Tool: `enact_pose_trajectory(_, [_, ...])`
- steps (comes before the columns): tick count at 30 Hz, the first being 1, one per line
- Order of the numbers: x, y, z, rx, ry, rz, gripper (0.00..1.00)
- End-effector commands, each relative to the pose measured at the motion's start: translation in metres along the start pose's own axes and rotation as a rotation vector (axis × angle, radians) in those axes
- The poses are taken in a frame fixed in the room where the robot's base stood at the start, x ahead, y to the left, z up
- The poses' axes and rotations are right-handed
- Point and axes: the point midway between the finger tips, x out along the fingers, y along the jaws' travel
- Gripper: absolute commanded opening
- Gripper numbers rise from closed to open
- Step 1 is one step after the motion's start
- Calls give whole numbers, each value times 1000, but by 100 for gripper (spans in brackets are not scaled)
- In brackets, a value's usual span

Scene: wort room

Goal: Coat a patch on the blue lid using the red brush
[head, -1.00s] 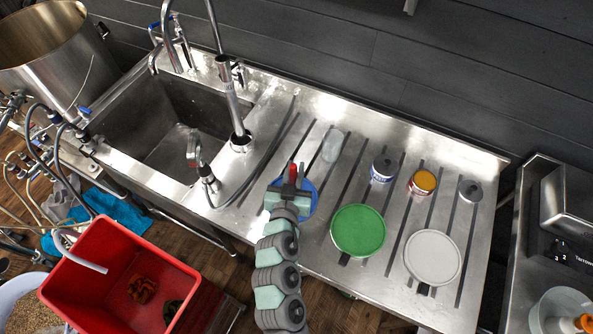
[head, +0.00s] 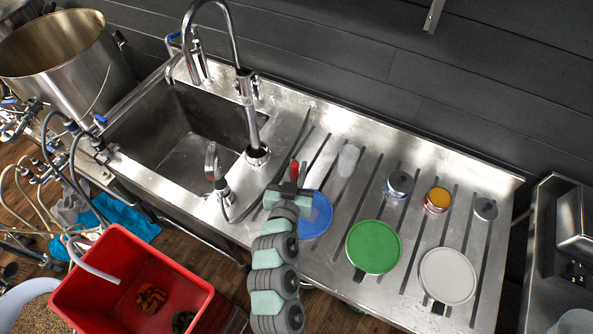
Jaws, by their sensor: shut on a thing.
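The blue lid (head: 319,215) lies on the ribbed steel drainboard, partly hidden behind my gripper. My gripper (head: 291,188) is over the left part of the lid and is shut on the red brush (head: 295,169), whose red part sticks up beyond the jaws. The brush's bristles are hidden, so I cannot tell whether they touch the lid. A paler patch seems to show on the lid, too small to be sure. An open can with orange-yellow contents (head: 437,199) stands to the right.
A green lid (head: 373,247) and a white lid (head: 447,276) lie in front on the drainboard (head: 335,262). A clear container (head: 348,160), a white-and-blue can (head: 398,185) and a grey-topped can (head: 485,209) stand behind. The sink and tap (head: 250,110) are left.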

Motion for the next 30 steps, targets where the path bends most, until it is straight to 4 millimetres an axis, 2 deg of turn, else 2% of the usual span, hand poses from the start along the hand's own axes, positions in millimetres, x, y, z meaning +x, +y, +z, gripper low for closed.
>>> enact_pose_trajectory(3, [-2, 0, -14, 0, 3, -1, 0])
enact_pose_trajectory(9, [-5, 0, -29, 1, 5, -2, 0])
enact_pose_trajectory(30, [-5, 0, -29, 1, 2, -1, 0])
